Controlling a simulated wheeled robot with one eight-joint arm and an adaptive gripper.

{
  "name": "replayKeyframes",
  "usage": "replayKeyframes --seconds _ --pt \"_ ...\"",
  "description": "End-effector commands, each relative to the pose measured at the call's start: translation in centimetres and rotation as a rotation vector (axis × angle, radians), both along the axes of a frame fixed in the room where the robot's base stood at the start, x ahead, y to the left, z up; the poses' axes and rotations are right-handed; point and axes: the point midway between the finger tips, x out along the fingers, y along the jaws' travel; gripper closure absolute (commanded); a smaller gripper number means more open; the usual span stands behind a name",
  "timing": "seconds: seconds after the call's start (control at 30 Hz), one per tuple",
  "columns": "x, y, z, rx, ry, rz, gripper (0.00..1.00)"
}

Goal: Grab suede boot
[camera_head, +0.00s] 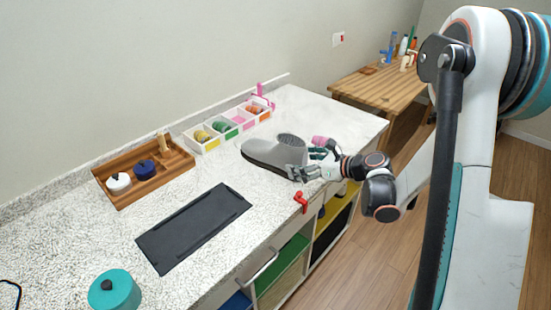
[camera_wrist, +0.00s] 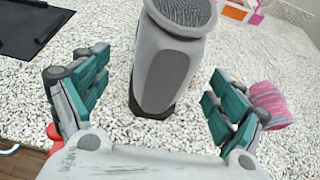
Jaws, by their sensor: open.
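My gripper (camera_head: 307,164) is at the boot's right end in the head view. In the wrist view my gripper (camera_wrist: 150,98) is open and empty, its teal finger pads apart. The head view does not show clearly whether any finger touches the boot.
A pink striped object (camera_wrist: 270,104) lies just beside the right finger. A red clip-like item (camera_head: 300,201) is at the counter's front edge. A black mat (camera_head: 195,228), wooden tray (camera_head: 126,205), divided box (camera_head: 205,148) and teal pot (camera_head: 114,291) stand left of the boot.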

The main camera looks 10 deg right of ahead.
Motion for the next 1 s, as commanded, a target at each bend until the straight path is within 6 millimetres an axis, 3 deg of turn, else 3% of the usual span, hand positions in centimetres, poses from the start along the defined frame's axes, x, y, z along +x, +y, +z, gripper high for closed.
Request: replayKeyframes --seconds 0.27,0.6,0.83,1.0 --pt "1.1 1.0 -0.7 0.002 0.0 0.001 0.12" --pt "4.3 3.4 -2.5 0.001 0.001 0.001 0.12" --pt "4.4 3.5 -2.4 0.001 0.0 -0.001 0.12" --pt "4.4 3.4 -2.4 0.002 0.0 -0.002 0.48"
